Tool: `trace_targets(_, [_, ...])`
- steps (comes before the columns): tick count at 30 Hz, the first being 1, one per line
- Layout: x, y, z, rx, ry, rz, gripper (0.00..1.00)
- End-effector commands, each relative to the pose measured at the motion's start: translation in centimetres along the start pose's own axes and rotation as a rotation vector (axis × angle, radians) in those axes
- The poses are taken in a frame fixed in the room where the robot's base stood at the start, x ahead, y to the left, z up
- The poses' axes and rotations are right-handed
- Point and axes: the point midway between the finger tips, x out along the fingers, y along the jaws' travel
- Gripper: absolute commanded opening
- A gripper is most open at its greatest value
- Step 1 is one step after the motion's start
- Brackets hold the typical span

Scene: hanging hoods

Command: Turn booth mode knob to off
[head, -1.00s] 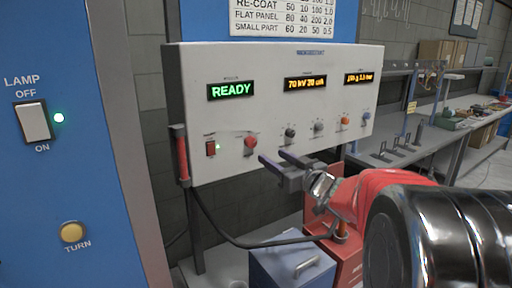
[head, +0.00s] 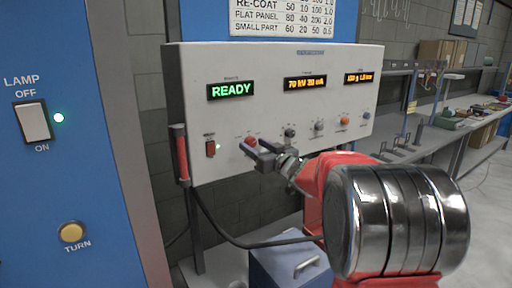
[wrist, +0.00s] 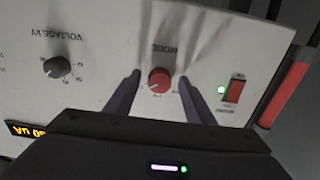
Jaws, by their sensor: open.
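The red round mode knob (wrist: 159,80) is on the white control panel (head: 190,70), with the label MODE by it in the wrist view. It also shows in the head view as a red knob (head: 251,142) at the panel's lower left. My gripper (wrist: 158,92) is open, with one purple finger on each side of the knob in the wrist view. In the head view the gripper (head: 255,149) is at the knob. I cannot tell whether the fingers touch it. The knob's pointer setting is too small to read.
A red rocker switch (head: 210,149) with a green light is left of the knob. The dark voltage knob (head: 290,132) and several other knobs are to the right. A READY display (head: 231,90) glows green above. A red-handled tool (head: 183,158) hangs at the panel's left edge.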

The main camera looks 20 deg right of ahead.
Motion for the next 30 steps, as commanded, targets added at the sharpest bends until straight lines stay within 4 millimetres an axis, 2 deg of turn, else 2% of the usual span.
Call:
trace_targets(5, [-0.02, -0.01, -0.02, 0.000, 0.000, 0.000, 0.47])
trace_targets(22, [-0.03, -0.03, -0.03, 0.000, 0.000, 0.000, 0.08])
trace_targets(30, [-0.04, 0.04, -0.04, -0.018, 0.000, 0.001, 0.08])
